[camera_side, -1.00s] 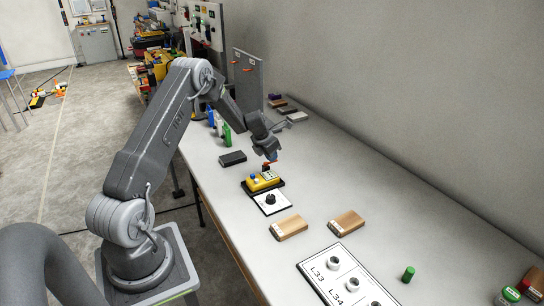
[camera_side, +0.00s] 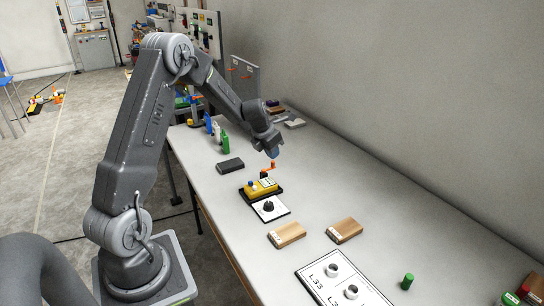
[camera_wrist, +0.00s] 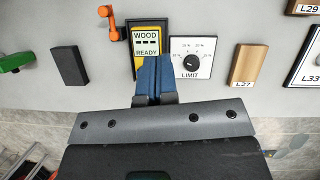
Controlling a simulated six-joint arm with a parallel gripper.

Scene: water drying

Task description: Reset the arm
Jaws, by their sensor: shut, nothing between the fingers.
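My gripper (camera_side: 274,152) is above the table, over the yellow device (camera_side: 262,187) with the orange crank (camera_side: 270,167). In the wrist view its blue fingers (camera_wrist: 154,65) are together with nothing between them. They overlap the lower part of the yellow device (camera_wrist: 149,38), whose label reads WOOD READY. The orange crank (camera_wrist: 108,22) stands to its left in that view. The fingers appear apart from the device, though the exact gap is hard to tell.
A LIMIT dial plate (camera_wrist: 192,60) lies beside the device. A black block (camera_side: 230,166), green bottle (camera_side: 225,143), wooden blocks (camera_side: 286,234) (camera_side: 345,230) and green cylinder (camera_side: 407,281) stand on the table. A wall (camera_side: 400,90) runs behind. The table's right middle is clear.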

